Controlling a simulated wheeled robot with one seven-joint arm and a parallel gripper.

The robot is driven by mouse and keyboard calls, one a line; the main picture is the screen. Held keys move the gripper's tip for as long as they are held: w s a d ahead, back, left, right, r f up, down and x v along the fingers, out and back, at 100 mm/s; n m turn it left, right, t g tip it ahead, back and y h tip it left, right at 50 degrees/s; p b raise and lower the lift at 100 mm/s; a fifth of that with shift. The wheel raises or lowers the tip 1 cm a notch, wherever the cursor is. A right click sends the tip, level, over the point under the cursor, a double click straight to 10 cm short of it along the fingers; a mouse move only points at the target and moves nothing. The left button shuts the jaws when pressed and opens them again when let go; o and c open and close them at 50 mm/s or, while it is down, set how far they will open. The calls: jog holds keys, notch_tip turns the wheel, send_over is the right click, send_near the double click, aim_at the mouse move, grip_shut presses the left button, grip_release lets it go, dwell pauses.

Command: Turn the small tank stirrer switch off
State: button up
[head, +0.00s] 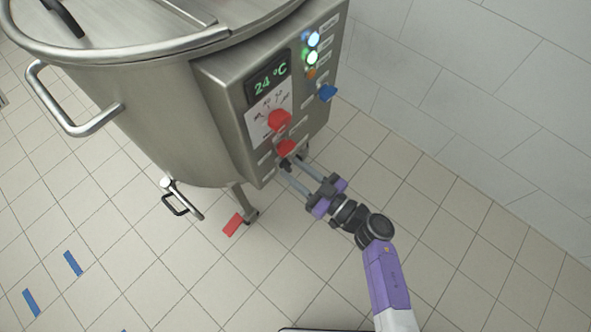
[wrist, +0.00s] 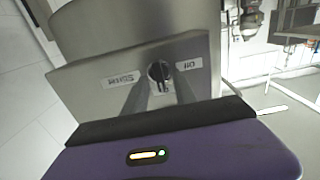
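The small tank (head: 160,110) is a steel vessel with a control box (head: 225,95) on its side. In the wrist view a black rotary switch (wrist: 159,71) with a white mark sits on the box face, between an upside-down label reading "Off" (wrist: 188,64) on the right and another label (wrist: 120,79) on the left. The switch looks like a small dark knob (head: 286,164) low on the box in the head view. My gripper (head: 291,163) is at the box's lower part, its two grey fingers apart on either side of the switch. Contact with it cannot be told.
Above the switch are a red mushroom button (head: 286,147), a red knob (head: 279,120), a 24 °C display (head: 269,78), lit green lamps (head: 313,48) and a blue handle (head: 327,92). A tiled wall (head: 470,100) stands right. A valve handle (head: 176,204) hangs below the tank.

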grip_shut()
jog(key=shift+n, duration=0.3)
jog(key=shift+s+n+p, duration=0.1)
jog(key=shift+n+p, duration=0.25)
jog(key=shift+n, duration=0.65)
jog(key=n, duration=0.3)
jog(key=shift+f+n, duration=0.1)
jog(key=shift+n, duration=0.2)
jog(key=n, duration=0.3)
jog(key=n+b, duration=0.1)
jog(key=n, duration=0.2)
jog(key=shift+s+a+f, duration=0.1)
jog(key=shift+s+f, duration=0.05)
jog(key=n+b, duration=0.2)
jog(key=n, duration=0.3)
jog(key=shift+f+n, duration=0.1)
jog(key=shift+n, duration=0.2)
